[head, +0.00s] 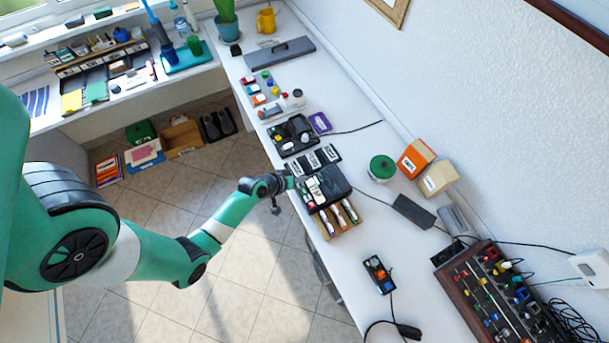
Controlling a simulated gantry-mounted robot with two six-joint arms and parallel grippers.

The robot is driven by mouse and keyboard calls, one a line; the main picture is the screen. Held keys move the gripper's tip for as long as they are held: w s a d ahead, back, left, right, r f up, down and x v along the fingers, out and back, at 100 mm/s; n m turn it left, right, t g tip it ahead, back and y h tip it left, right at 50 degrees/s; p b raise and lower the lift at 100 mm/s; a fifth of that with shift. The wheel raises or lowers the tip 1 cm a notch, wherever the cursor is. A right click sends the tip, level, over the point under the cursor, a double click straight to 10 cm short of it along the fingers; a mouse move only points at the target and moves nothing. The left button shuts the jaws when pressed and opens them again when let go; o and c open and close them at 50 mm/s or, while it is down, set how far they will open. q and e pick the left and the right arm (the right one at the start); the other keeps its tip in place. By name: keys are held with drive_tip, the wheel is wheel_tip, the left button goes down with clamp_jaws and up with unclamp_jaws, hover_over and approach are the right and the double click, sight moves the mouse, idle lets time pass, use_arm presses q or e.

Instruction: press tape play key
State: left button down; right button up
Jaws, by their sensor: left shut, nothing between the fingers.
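A black box-shaped device (335,180), which looks like the tape player, sits near the front edge of the long white counter. Small pale and coloured parts, possibly its keys, show along its left side; I cannot make out which is the play key. My left gripper (291,180) is at the device's left side, shut and empty, at the end of my green arm. It is very close to the device, but I cannot tell whether it touches. My right gripper is not in view.
A wooden tray (346,228) of several cassette-like items stands just below the device. A black tray (296,144) and a green-lidded jar (381,168) stand nearby. A small black controller (378,274) and a large knob panel (495,300) are at lower right.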

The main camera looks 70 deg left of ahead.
use_arm(q)
drive_tip(key=shift+f, duration=0.1)
drive_tip(key=b, duration=0.8)
hover_over(302, 193)
wheel_tip(302, 193, down, 8)
drive_tip(key=shift+r, duration=0.1)
drive_tip(key=shift+f+b, duration=0.3)
drive_tip(key=shift+f, duration=0.15)
idle(1.3)
drive_tip(key=shift+f+b, duration=0.3)
drive_tip(key=shift+f, duration=0.1)
drive_tip(key=shift+f+b, duration=0.3)
drive_tip(key=shift+f, duration=0.1)
idle(0.4)
idle(0.4)
drive_tip(key=shift+r+p, duration=0.85)
drive_tip(key=shift+p, duration=0.05)
